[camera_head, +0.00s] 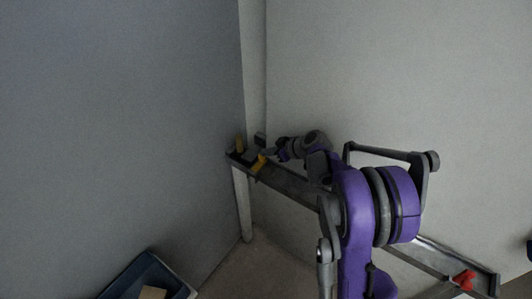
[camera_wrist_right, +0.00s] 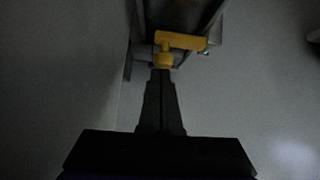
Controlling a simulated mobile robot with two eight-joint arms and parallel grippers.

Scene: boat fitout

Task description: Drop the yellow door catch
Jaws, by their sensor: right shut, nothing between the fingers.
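A yellow piece, which looks like the door catch (camera_head: 259,162), is at the far left end of a narrow metal ledge (camera_head: 285,183). In the right wrist view the yellow catch (camera_wrist_right: 182,41) shows as a bar with a rounded stub below its left end. My right gripper (camera_head: 271,153) is right beside it. In the right wrist view the gripper's fingers (camera_wrist_right: 161,73) are together and empty, their tips just below the stub. I cannot tell whether they touch it. My left gripper is out of view.
Another small yellowish piece (camera_head: 240,145) stands at the ledge's end, near the wall corner. A red object (camera_head: 464,279) sits at the ledge's near right end. A blue bin (camera_head: 126,278) with a tan block (camera_head: 152,293) is at the bottom left. Walls close in behind the ledge.

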